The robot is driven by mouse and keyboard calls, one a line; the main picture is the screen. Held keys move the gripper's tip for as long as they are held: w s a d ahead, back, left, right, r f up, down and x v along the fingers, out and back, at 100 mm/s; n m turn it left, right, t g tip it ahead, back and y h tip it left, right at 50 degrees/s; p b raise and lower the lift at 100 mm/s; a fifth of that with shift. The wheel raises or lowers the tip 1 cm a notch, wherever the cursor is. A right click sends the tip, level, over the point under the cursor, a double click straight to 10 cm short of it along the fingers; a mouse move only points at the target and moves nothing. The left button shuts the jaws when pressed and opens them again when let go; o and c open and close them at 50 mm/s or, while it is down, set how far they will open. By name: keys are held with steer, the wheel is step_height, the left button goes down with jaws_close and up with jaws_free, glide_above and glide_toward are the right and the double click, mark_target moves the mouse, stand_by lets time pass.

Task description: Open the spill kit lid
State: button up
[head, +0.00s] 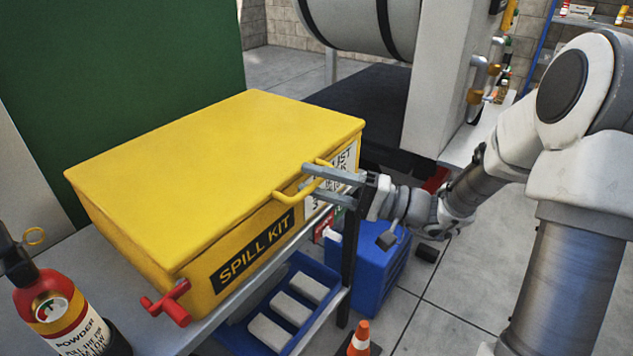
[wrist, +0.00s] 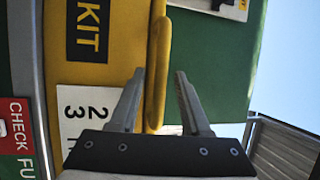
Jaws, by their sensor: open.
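The yellow spill kit (head: 215,165) is a box with its lid (head: 200,150) down, standing on a grey bench. A yellow bar handle (head: 292,192) sticks out at the lid's front edge, towards its right end. A red T-shaped latch (head: 168,302) sits at the front left corner. My gripper (head: 305,181) is open at the right part of the handle. In the wrist view, the handle (wrist: 158,75) runs down between the two fingers of my gripper (wrist: 158,78), closer to the left one. Contact with the fingers cannot be told.
A fire extinguisher (head: 65,315) stands left of the box. A blue tray (head: 245,335) with pale blocks is below it. A blue container (head: 370,260) and an orange cone (head: 360,338) stand on the floor. A green panel (head: 110,70) rises behind the box.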

steer(key=shift+c, duration=0.2)
jaws_close()
stand_by(1.2)
